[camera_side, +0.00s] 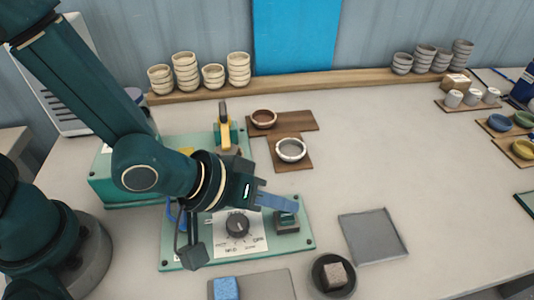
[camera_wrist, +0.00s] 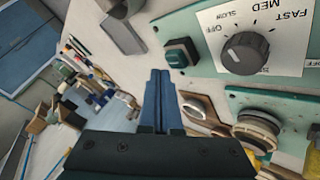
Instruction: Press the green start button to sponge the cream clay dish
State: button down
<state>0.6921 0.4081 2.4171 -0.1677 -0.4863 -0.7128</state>
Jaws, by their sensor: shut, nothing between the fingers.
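The green start button (camera_side: 287,217) sits in a dark square housing at the right end of the pale green control panel (camera_side: 300,240). It also shows in the wrist view (camera_wrist: 178,54), just beyond my fingertips. My gripper (camera_side: 294,207) is shut and empty, its blue fingers slanting down just above the button in the side view; I cannot tell whether they touch it. The fingers also show in the wrist view (camera_wrist: 160,76), apart from the button in the picture. A cream-rimmed dish with a grey inside (camera_side: 291,150) rests on a wooden board behind the panel.
A dial (camera_side: 238,225) is left of the button. A brown bowl (camera_side: 263,118) stands behind the cream dish. A grey tray (camera_side: 374,236) lies to the right, and a dark bowl with a block (camera_side: 334,277) in front. The table's middle right is clear.

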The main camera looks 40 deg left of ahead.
jog(key=shift+f, duration=0.1)
dwell(0.6)
jog(key=shift+f, duration=0.35)
